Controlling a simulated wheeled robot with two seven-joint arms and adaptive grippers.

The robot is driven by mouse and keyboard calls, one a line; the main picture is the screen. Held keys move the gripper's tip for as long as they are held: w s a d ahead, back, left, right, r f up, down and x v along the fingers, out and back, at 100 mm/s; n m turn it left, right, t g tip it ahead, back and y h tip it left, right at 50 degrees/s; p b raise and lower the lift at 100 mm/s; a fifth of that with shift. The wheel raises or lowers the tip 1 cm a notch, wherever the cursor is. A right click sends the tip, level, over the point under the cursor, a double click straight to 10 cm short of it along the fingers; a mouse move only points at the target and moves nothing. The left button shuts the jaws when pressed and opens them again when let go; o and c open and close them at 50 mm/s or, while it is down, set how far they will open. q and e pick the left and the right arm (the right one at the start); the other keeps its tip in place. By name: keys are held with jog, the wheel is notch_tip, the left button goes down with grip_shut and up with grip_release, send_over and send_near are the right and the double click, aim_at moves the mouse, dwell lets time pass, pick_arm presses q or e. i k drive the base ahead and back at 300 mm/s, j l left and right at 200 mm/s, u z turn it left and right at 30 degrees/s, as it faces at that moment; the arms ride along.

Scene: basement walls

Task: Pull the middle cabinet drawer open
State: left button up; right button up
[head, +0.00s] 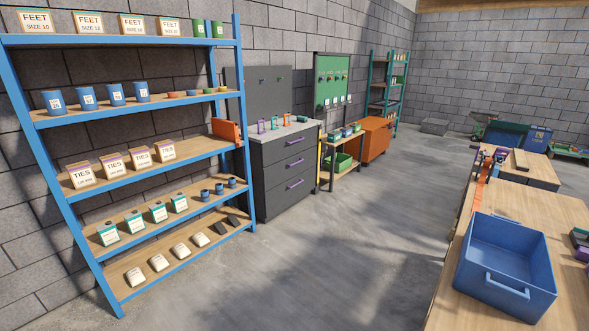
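A dark grey cabinet (277,191) stands against the block wall, just right of the blue shelf. It has three stacked drawers with purple bar handles, and all of them look shut. The middle drawer (279,168) has its handle (295,164) across its front. The cabinet is some distance away across the floor. Neither of my grippers shows in the head view, so I cannot see where they are or how they stand.
A tall blue shelf (139,178) loaded with boxes and cups stands on the left. A wooden table (440,316) with a blue bin (502,305) is near on the right. An orange cabinet (374,140) stands farther back. The concrete floor (340,255) between them is clear.

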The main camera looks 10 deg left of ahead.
aim_at(274, 175)
jog(key=i+j+u, duration=0.15)
jog(key=i+j, duration=0.15)
jog(key=i+j+u, duration=0.15)
jog(key=i, duration=0.3)
jog(key=i+j+u, duration=0.2)
jog(key=i+j+z, duration=0.2)
jog(key=i, duration=0.3)
jog(key=i+j+z, duration=0.1)
jog(key=i+z, duration=0.15)
jog(key=i, duration=0.25)
jog(key=i+z, duration=0.65)
jog(key=i, duration=1)
jog(key=i+u, duration=0.3)
jog(key=i, duration=0.2)
jog(key=i+u, duration=0.3)
jog(key=i, duration=0.2)
jog(key=i+l+u, duration=0.25)
jog(key=i, duration=0.2)
